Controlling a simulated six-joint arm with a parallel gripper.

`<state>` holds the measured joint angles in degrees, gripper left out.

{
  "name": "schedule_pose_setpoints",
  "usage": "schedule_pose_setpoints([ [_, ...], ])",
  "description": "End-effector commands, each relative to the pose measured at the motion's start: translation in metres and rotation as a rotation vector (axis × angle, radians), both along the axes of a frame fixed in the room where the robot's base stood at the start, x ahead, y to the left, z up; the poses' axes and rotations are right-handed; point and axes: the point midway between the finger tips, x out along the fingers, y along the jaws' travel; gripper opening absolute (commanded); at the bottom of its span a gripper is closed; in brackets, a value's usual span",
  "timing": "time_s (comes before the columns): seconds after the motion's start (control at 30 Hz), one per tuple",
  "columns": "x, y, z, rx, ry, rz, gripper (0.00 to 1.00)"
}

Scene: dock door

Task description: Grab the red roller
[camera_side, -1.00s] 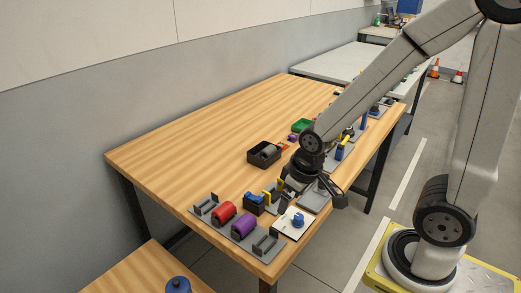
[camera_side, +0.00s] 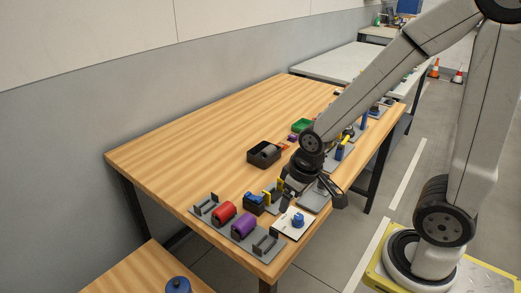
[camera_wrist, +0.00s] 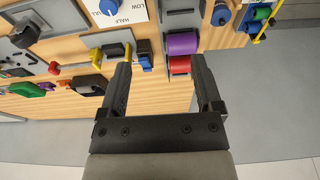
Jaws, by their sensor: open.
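The red roller (camera_side: 223,211) lies in a grey rack (camera_side: 208,205) near the front left corner of the wooden table. It also shows in the wrist view (camera_wrist: 180,64), just inside my right finger and partly cut by it. The purple roller (camera_side: 243,226) lies beside it, and appears just above it in the wrist view (camera_wrist: 182,43). My gripper (camera_side: 314,190) is open and empty, to the right of the red roller in the side view and apart from it. In the wrist view my two fingers (camera_wrist: 161,58) are spread wide.
A white plate with a blue knob (camera_side: 298,220) sits at the table's front edge. A dark block with a blue top (camera_side: 254,203) stands right of the red roller. A black bin (camera_side: 264,155) stands further back. The table's left side is clear.

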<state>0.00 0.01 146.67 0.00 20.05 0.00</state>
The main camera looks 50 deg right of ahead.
Motion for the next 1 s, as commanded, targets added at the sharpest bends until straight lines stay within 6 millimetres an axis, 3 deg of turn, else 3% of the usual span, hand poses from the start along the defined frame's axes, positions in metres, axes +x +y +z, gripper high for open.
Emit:
schedule_pose_setpoints([
  [0.47, 0.001, 0.0, 0.006, 0.0, -0.003, 0.0, 0.82],
  [1.0, 0.001, 0.0, 0.048, 0.0, -0.004, 0.0, 0.82],
])
